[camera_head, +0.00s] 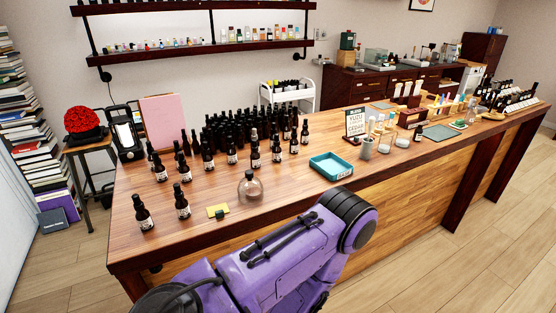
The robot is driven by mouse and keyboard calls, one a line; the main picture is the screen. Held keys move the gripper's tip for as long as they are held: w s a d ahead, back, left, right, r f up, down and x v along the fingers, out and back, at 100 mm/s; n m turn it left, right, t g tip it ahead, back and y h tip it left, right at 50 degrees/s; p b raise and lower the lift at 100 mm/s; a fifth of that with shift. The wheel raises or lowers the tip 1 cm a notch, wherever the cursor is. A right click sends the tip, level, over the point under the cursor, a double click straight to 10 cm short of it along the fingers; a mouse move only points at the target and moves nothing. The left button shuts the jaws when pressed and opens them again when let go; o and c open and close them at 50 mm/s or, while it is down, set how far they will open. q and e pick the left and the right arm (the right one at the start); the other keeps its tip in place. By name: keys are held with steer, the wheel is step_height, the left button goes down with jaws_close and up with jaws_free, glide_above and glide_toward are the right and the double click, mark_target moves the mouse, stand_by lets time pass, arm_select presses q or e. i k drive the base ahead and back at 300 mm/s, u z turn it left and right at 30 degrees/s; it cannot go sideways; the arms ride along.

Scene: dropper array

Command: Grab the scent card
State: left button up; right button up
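A small yellow card (218,210) lies on the wooden table near its front edge, with a small dark piece at its lower edge. I cannot tell for sure whether it is the scent card. A printed sign (356,122) reading "YUZU" and "CEDAR" stands upright farther right. Pale strips (378,125) stand up near a grey cup (366,147). One purple arm of mine reaches in from the bottom across the table's front edge. Neither gripper shows.
A round glass bottle (250,187) stands just right of the yellow card. Dark dropper bottles (143,213) stand to its left and in a dense group behind. A teal tray (331,166) lies to the right. Bare table (290,186) shows between glass bottle and tray.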

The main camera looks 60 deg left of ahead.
mark_target(218, 211)
steer(key=z, duration=0.15)
steer(key=i, duration=1.65)
steer(key=u, duration=2.9)
